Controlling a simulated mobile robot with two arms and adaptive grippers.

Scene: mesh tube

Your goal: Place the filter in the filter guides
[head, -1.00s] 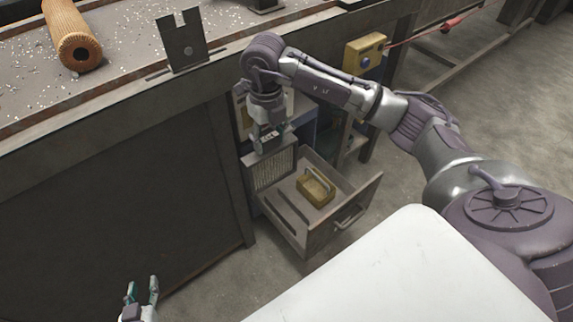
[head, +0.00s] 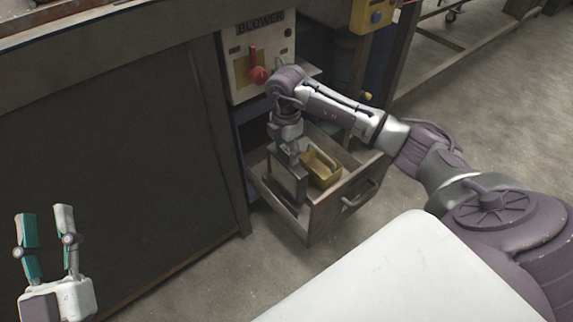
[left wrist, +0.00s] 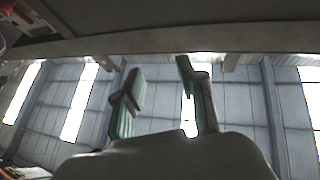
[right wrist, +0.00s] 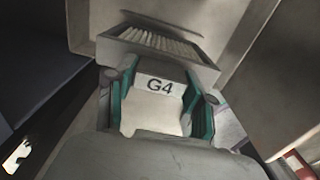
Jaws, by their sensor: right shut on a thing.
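The filter, a grey framed panel (head: 288,184), is upright in the left part of the open drawer (head: 333,206) in the head view. My right gripper (head: 287,154) is above it, shut on its top.
A yellow open box (head: 321,170) is in the drawer, just right of the filter. A blower panel (head: 262,60) with a red switch (head: 258,75) is above the drawer. A dark cabinet side (head: 110,160) stands left of the drawer. Floor is clear in front.

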